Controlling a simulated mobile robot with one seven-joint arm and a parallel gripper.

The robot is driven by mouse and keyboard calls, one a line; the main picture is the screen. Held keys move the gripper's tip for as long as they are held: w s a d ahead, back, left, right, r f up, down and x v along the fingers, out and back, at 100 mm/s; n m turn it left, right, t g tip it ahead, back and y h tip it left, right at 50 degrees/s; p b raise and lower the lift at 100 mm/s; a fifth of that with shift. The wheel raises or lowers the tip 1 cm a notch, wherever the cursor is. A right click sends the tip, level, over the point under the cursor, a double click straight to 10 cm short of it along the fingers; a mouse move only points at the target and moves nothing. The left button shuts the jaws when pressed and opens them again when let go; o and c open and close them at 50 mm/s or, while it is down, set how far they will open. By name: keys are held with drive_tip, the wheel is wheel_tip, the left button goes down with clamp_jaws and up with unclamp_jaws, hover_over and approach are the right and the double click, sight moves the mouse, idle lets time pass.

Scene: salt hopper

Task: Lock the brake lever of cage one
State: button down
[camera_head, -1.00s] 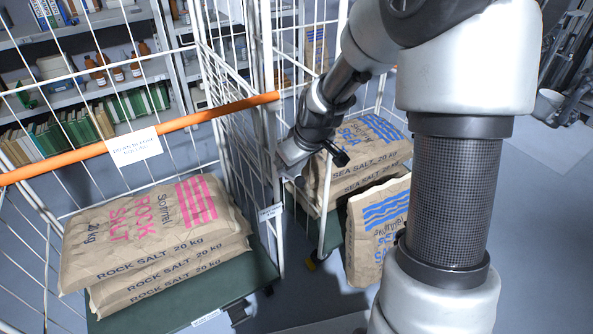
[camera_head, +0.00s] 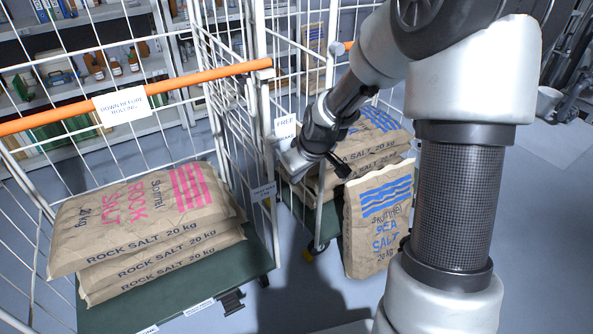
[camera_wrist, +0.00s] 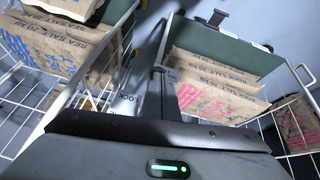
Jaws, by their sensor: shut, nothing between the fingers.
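The left roll cage (camera_head: 262,110) has white wire sides, an orange bar (camera_head: 190,88) and a green deck (camera_head: 200,300). A second white cage (camera_head: 318,225) stands behind my gripper. My gripper (camera_head: 284,168) is between the cages, near the left cage's right-hand post, shut and empty. A white label reading "FREE" and apparently "BRAKE" (camera_head: 285,130) is just above it. In the wrist view my shut fingers (camera_wrist: 160,80) point between the cages. I cannot make out a brake lever for certain; my gripper and arm hide part of that area.
Rock salt sacks (camera_head: 150,235) lie stacked on the left deck. A sea salt sack (camera_head: 378,225) stands upright on the right, beside more sacks. A black fitting (camera_head: 232,302) sits on the left deck's front edge. Shelves (camera_head: 85,75) stand behind.

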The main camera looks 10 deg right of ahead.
wheel_tip(320, 180, down, 3)
drive_tip(key=shift+f+b, duration=0.15)
drive_tip(key=shift+b, duration=0.8)
